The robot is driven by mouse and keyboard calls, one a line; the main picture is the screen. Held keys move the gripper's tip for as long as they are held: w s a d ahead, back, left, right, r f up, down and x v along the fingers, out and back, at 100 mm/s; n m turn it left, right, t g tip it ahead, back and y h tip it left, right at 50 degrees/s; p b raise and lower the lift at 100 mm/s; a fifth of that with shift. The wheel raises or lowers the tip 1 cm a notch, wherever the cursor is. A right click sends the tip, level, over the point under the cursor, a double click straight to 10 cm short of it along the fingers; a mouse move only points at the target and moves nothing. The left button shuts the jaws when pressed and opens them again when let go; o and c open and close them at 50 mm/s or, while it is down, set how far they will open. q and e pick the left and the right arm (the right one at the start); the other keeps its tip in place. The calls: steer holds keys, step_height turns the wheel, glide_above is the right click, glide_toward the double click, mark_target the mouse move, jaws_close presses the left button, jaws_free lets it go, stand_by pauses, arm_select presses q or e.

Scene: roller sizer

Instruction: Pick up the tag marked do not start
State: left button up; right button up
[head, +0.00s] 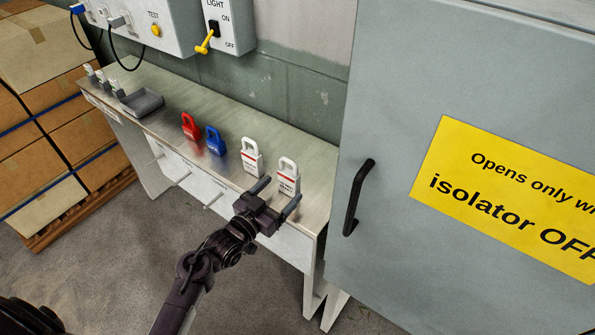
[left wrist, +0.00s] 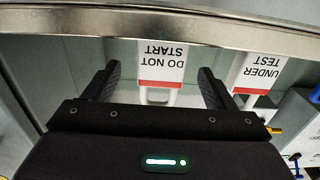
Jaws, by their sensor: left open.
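The do not start tag (head: 288,177) is white with a red band and a loop at the top. It stands at the right end of the bench shelf. In the left wrist view the tag (left wrist: 162,62) appears upside down, with "DO NOT START" readable. My left gripper (head: 278,194) is open at the shelf's front edge, right by the tag. In the left wrist view the tag shows between the two fingers of the gripper (left wrist: 158,74), with gaps on both sides. My right gripper is not in view.
The similar under test tag (left wrist: 258,72) stands close by and also shows in the head view (head: 251,157). Blue (head: 215,142) and red (head: 190,127) padlocks and a grey tray (head: 142,102) are farther left on the shelf (head: 228,168). A grey cabinet (head: 390,110) with a black handle (head: 357,197) stands right.

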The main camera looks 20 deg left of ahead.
mark_target(286, 181)
arm_select(q)
steer(key=shift+w+d+r, duration=0.15)
steer(key=shift+w+d, duration=0.05)
steer(key=shift+w, duration=0.25)
steer(key=shift+w+d+r+p, duration=0.2)
steer(key=shift+w+r+p, duration=0.15)
steer(key=shift+w+p, duration=0.25)
steer(key=p+x, duration=0.1)
steer(key=x, duration=0.3)
steer(key=shift+a, duration=0.15)
steer(key=shift+w, duration=0.2)
steer(key=c, duration=1.1)
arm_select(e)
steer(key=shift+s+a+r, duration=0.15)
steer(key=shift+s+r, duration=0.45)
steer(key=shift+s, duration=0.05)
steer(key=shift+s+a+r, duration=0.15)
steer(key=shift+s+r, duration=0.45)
arm_select(q)
steer(key=shift+r, duration=0.1)
step_height(286, 181, up, 20)
steer(key=b, duration=0.2)
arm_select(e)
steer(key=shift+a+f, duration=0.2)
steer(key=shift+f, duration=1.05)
